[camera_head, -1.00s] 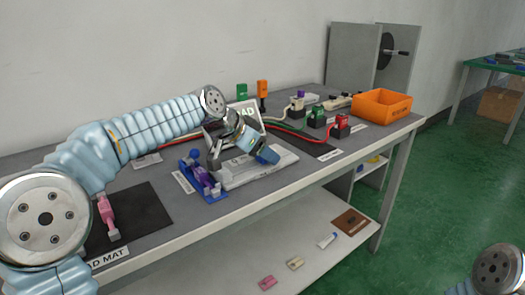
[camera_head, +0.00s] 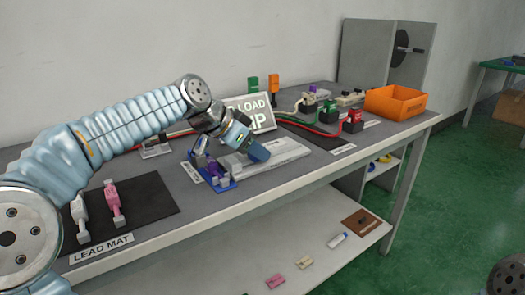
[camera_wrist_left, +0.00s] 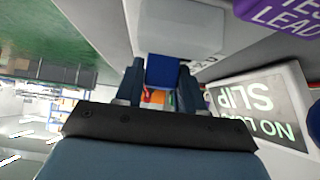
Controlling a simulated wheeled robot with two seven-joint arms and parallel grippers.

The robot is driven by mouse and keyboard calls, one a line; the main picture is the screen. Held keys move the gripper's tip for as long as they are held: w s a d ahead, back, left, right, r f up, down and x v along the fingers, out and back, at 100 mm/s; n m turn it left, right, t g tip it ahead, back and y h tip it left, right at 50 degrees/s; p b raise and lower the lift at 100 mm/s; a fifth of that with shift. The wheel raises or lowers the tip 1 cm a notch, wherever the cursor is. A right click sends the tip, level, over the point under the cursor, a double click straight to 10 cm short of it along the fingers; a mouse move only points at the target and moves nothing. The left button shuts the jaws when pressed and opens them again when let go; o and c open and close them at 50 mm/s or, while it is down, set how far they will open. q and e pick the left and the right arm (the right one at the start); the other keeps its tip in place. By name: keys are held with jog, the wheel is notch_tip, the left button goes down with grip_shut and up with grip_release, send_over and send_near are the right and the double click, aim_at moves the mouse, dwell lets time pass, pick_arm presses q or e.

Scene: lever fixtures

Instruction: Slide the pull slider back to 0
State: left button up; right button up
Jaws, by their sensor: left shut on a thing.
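The pull slider is a long pale grey block (camera_head: 290,151) lying on the table in the middle of the head view. My left gripper (camera_head: 258,152) is over it, pointing down, nearer its left part. In the left wrist view a blue block (camera_wrist_left: 162,70) sits between the two dark fingers, in front of a grey body (camera_wrist_left: 178,28). The left gripper is shut on this blue handle. The scale and its 0 mark cannot be read. The right gripper is out of view.
A blue fixture with a purple lever (camera_head: 215,172) stands just left of the slider. A NO LOAD SLIP sign (camera_head: 252,112) stands behind. Plugs with cables and an orange bin (camera_head: 397,102) are to the right. A dark lead mat (camera_head: 150,200) with two leads is at left.

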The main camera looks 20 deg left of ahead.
pick_arm(q)
jog(key=shift+a, duration=0.1)
jog(key=o, duration=0.8)
jog(key=shift+s, duration=0.1)
jog(key=v, duration=1.4)
jog(key=shift+p, duration=0.35)
jog(key=shift+s+f, duration=0.1)
